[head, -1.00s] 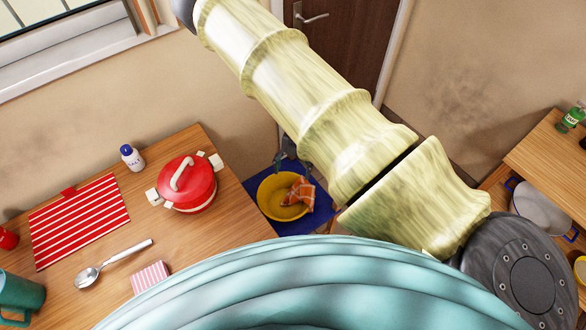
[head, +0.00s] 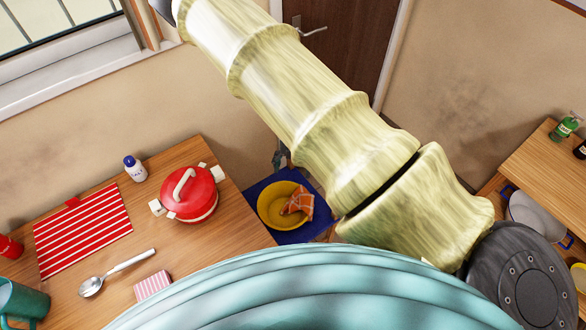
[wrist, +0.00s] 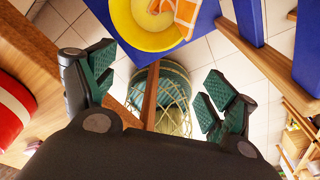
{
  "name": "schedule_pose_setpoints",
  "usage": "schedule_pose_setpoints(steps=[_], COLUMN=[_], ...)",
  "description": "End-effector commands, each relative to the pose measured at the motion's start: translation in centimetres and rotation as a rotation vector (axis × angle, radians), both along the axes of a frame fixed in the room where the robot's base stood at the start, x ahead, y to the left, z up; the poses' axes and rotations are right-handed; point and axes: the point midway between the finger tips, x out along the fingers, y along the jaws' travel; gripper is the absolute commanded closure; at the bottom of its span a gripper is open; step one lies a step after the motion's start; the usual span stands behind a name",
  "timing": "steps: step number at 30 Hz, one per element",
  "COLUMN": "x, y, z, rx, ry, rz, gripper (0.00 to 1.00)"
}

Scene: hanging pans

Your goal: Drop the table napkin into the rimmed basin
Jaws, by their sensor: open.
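The orange checked napkin (head: 297,201) lies in the yellow rimmed basin (head: 267,208), against its right side in the head view. In the wrist view the napkin (wrist: 178,10) and basin (wrist: 140,33) are cut off by the top edge. My gripper (wrist: 160,88) is open, its two green-padded fingers wide apart with nothing between them. It is apart from the napkin in the picture. In the head view my arm hides most of the gripper.
The basin stands on a blue surface (head: 262,231). The wooden table (head: 225,245) at left holds a red lidded pot (head: 190,199), a spoon (head: 115,272), a striped mat (head: 80,233) and a bottle (head: 135,169).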

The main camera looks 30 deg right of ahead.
Motion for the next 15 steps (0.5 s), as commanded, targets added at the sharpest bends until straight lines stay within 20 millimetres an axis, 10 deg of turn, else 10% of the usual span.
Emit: schedule_pose_setpoints(steps=[15], x=[0.4], y=[-0.2], z=[2.7], rx=[0.0], ry=[-0.002], rz=[0.002], gripper=[0.14])
